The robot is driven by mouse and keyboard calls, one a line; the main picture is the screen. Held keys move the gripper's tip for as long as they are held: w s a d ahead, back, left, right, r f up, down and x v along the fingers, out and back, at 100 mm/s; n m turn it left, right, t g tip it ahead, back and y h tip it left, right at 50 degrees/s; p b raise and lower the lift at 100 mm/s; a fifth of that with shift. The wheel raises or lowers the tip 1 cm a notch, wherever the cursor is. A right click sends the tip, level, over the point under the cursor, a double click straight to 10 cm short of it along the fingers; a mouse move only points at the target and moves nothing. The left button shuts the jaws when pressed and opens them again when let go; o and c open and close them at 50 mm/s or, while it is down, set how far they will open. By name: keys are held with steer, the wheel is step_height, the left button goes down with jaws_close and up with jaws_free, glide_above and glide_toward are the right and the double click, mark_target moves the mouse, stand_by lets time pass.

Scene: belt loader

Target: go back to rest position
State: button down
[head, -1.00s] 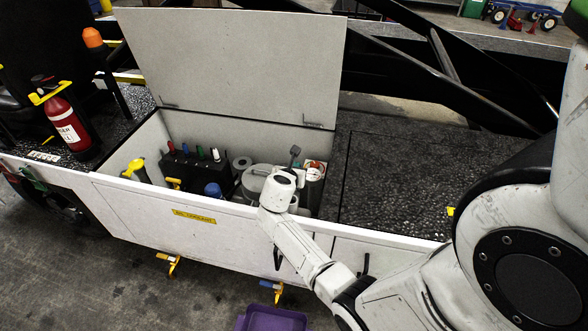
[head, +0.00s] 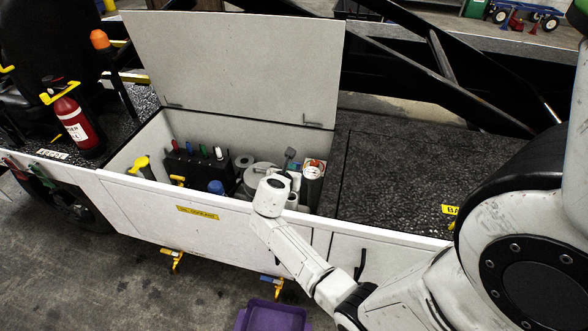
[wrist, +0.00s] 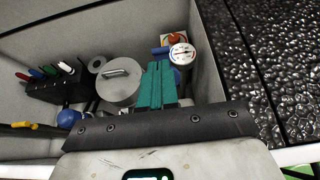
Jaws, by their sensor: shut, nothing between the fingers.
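My gripper (wrist: 157,84) shows in the wrist view as two teal fingers side by side, shut with nothing between them. It points into the open white storage bin (head: 120,160) of the belt loader. In the head view my white arm reaches over the bin's front edge, and its wrist hides the fingers. I cannot tell whether the fingers touch anything.
The bin's raised lid (head: 240,65) stands behind it. A black rack with coloured handles (head: 198,166) and a yellow-topped item (head: 142,166) are inside. A red extinguisher (head: 75,120) stands left. A purple crate (head: 270,318) lies below in front. Black textured deck (head: 390,180) is clear on the right.

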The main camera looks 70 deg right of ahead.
steer(key=a+r, duration=0.4)
steer(key=r, duration=0.2)
steer(key=shift+s+r, duration=0.15)
steer(key=shift+s, duration=0.05)
steer(key=s+a+f+m+y, duration=0.3)
steer(key=a+m, duration=0.3)
steer(key=a, duration=0.4)
steer(key=s+a+f+m+y, duration=0.2)
steer(key=s+a+m+y, duration=0.3)
steer(key=a, duration=0.5)
steer(key=s+a+f+m+y+b, duration=0.1)
steer(key=s+a+f+m+y, duration=0.2)
steer(key=a+m, duration=0.5)
steer(key=shift+s+a+f+m+y, duration=0.3)
steer(key=shift+s+a+y, duration=0.45)
steer(key=shift+a, duration=0.7)
